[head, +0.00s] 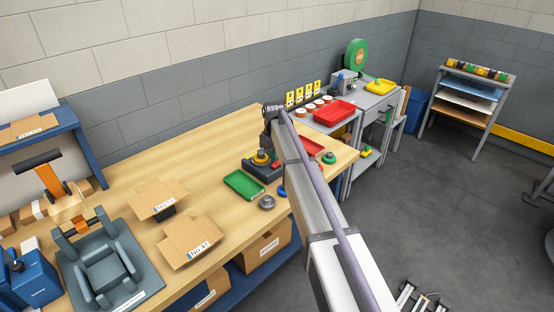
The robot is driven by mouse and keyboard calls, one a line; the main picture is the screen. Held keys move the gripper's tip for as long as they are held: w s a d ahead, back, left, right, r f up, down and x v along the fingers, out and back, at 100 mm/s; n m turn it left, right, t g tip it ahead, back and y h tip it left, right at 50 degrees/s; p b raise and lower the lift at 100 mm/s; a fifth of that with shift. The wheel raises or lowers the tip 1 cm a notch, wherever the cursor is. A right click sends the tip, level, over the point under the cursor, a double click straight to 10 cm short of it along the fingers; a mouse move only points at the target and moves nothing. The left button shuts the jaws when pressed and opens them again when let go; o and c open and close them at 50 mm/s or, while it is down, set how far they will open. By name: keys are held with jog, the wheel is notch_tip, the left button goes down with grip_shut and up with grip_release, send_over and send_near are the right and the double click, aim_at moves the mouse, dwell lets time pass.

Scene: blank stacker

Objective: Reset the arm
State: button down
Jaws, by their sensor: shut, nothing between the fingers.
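My arm reaches from the bottom edge up to the middle of the head view. Its dark wrist is bent downward over the workbench, and my gripper (266,142) hangs below it. The gripper is small and dark here; it is shut and holds nothing. Just below it in the picture stands a dark device (254,168) with a yellow and orange round part on top and a red part at its right. I cannot tell the gap between them. The arm hides part of the bench to the right.
The wooden workbench (120,205) bears a green tray (243,185), a grey round part (267,202), open cardboard boxes (190,241) and a grey fixture (108,270). Red trays and a green round part lie right of the arm. The floor (440,210) at right is largely clear.

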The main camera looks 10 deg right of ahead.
notch_tip(320, 180, up, 4)
jog(key=p, duration=0.3)
jog(key=shift+r, duration=0.15)
jog(key=s+m, duration=0.6)
jog(key=s, duration=3.2)
jog(key=shift+s+m, duration=0.15)
jog(key=shift+m, duration=0.15)
